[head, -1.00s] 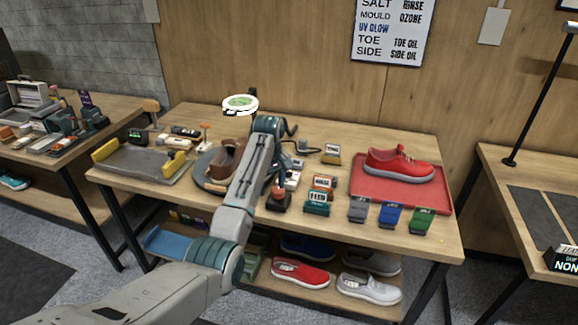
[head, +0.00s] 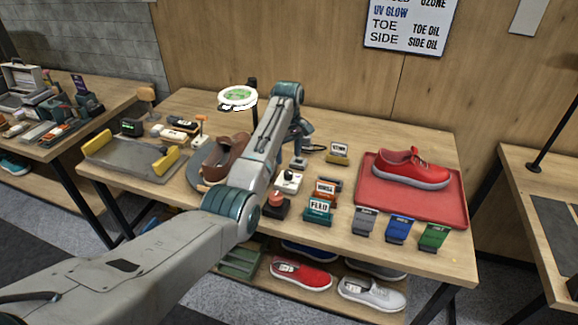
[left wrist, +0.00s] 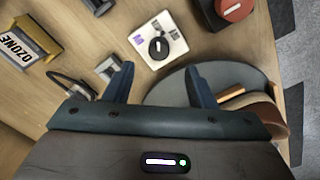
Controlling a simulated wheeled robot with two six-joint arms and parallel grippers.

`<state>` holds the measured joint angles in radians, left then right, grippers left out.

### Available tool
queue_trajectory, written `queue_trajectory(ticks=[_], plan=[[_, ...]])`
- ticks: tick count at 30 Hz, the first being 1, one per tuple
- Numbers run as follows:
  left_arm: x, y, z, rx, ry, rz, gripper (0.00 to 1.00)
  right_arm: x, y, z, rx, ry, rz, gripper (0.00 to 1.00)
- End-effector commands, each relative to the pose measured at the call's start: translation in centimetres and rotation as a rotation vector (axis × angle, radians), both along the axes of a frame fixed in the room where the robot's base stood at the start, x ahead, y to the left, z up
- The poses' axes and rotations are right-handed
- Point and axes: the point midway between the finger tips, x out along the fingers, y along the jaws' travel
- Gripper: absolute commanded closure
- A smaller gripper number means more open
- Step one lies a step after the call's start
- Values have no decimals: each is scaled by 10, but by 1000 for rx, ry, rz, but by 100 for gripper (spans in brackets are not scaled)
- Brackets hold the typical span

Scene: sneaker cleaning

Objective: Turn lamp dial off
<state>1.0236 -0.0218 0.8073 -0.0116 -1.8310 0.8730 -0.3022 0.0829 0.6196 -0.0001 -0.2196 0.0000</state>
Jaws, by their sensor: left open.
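The lamp dial is a black knob on a small white box (left wrist: 158,48); the box also shows in the head view (head: 288,180), right of my left forearm. My left gripper (left wrist: 160,82) is open and empty, its two dark fingers apart, with the dial beyond the fingertips and roughly between them in the left wrist view. In the head view my left gripper (head: 301,140) points down over the table, partly hidden by my wrist. The ring lamp (head: 238,97) has a white rim and a green-tinted centre. My right gripper is not in view.
A brown shoe (head: 225,158) is on a round stand, partly behind my arm. A red button box (head: 276,205), a FEED box (head: 318,211) and an OZONE box (left wrist: 28,42) stand close by. A red sneaker (head: 411,168) is on a red tray (head: 375,205).

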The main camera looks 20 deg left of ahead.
Motion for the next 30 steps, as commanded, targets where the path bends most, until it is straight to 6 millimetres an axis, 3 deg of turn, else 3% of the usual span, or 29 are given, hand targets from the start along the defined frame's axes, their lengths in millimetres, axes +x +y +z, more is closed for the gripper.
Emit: queue_trajectory(ticks=[5,12,16,23,30], plan=[[-1,0,-34,0,4,0,49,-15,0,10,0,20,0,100],[0,0,-64,0,1,0,49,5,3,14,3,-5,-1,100],[0,0,-69,0,0,0,49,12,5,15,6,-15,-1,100],[0,0,-70,0,0,0,49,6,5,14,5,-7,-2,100],[0,0,-70,0,0,0,94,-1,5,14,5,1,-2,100]])
